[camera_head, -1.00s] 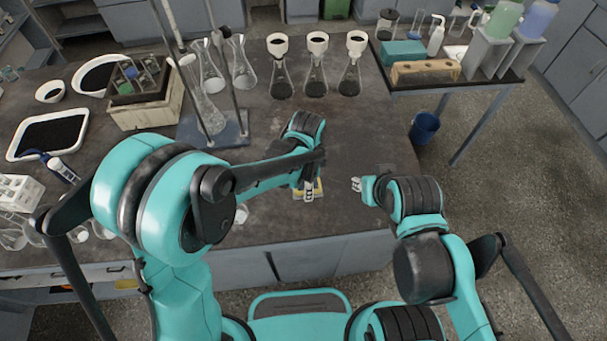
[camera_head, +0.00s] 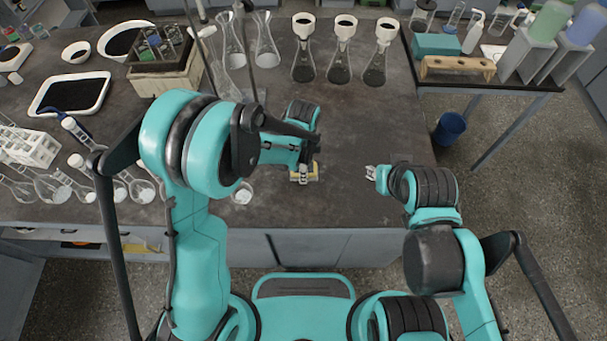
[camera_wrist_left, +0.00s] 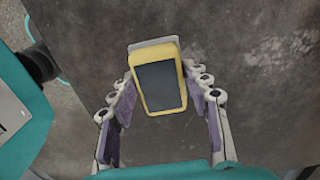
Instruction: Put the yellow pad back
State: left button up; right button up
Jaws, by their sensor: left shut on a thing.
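The yellow pad (camera_wrist_left: 158,82) has a yellow frame with a dark panel and shows between the fingers of my left gripper (camera_wrist_left: 160,100) in the left wrist view. My left gripper is shut on it. In the head view, a strip of the yellow pad (camera_head: 314,174) shows at my left gripper (camera_head: 304,174), over the front part of the dark bench (camera_head: 345,205). I cannot tell whether the pad touches the bench. My right gripper (camera_head: 371,173) is apart from the pad, to its right; whether its fingers are parted is too small to tell.
Several flasks stand at the back, including one with a white funnel (camera_head: 304,62). A tube crate (camera_head: 160,70), a black-filled tray (camera_head: 70,95) and a white rack (camera_head: 30,146) stand left. A side table (camera_head: 480,85) is at right. The bench around the right gripper is clear.

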pick_arm(q)
jog(key=shift+f+b, duration=0.6)
jog(key=shift+f, duration=1.3)
jog(key=shift+f, duration=0.1)
jog(key=o, duration=0.7)
jog(key=shift+f, duration=0.1)
jog(key=o, duration=0.4)
jog(key=shift+o, duration=0.2)
jog(key=shift+r, duration=0.2)
jog(key=shift+r, duration=0.3)
notch_tip(320, 180, up, 12)
jog(key=p, duration=0.3)
jog(key=shift+f, duration=0.2)
